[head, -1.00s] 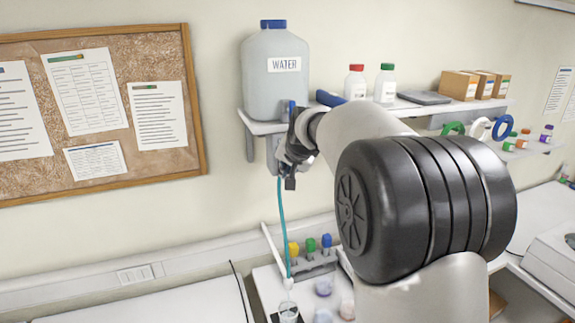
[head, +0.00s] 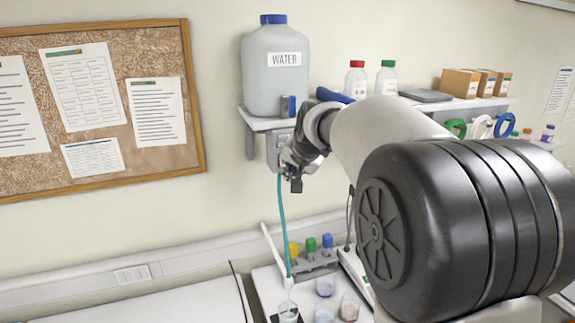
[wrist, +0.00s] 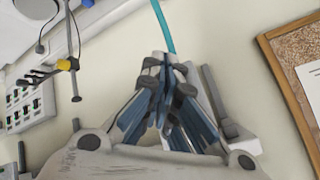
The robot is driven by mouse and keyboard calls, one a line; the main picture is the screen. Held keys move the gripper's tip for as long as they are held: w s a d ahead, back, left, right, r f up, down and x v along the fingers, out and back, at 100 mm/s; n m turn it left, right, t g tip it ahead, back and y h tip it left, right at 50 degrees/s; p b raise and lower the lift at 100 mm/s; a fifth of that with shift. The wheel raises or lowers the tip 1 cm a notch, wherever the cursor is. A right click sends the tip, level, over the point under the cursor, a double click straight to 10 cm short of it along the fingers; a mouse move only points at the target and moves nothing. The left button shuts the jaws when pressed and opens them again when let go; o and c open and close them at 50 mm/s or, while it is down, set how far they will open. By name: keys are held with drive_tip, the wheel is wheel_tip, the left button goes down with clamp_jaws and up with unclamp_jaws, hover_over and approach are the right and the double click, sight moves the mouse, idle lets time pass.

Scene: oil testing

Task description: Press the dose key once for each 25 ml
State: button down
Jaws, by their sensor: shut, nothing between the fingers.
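A grey dispenser box (head: 273,151) hangs below the shelf under the water jug (head: 275,75), and a teal tube (head: 281,225) runs down from it. The tube also shows in the wrist view (wrist: 162,25). The tube's lower end is at a small clear cup (head: 288,313) at the bottom edge. My gripper (head: 296,187) is in front of the right side of the dispenser and hides part of it. In the wrist view my gripper (wrist: 166,65) is shut and empty, its tips near the tube. I cannot make out the dose key, or whether the fingertips touch the box.
The shelf (head: 262,124) carries the jug, bottles (head: 356,80) and small boxes (head: 460,82). Below stand a rack with coloured-topped items (head: 318,262) and several small cups (head: 325,286). A corkboard (head: 197,100) hangs at left. The wall between is clear.

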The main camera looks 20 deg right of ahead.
drive_tip(key=s+b, duration=0.1)
drive_tip(key=s, duration=0.2)
drive_tip(key=shift+s+b, duration=0.25)
drive_tip(key=shift+b, duration=0.05)
idle(0.5)
drive_tip(key=s+a+f+n+g+b, duration=0.1)
drive_tip(key=s+a+f+n+b, duration=0.2)
drive_tip(key=s+f, duration=0.6)
drive_tip(key=s+a+f+n+g+b, duration=0.1)
drive_tip(key=s+a+f+b, duration=0.3)
drive_tip(key=s+f+b, duration=0.4)
drive_tip(key=s+a+f+n+g+y+b, duration=0.1)
drive_tip(key=s+a+f+n+b, duration=0.3)
drive_tip(key=s+f, duration=0.7)
drive_tip(key=s+g+b, duration=0.1)
drive_tip(key=s+b, duration=0.1)
drive_tip(key=s, duration=0.6)
drive_tip(key=shift+s+a+f+n, duration=0.3)
drive_tip(key=shift+a+f, duration=0.05)
drive_tip(key=shift+f, duration=0.05)
drive_tip(key=c, duration=2.3)
unclamp_jaws()
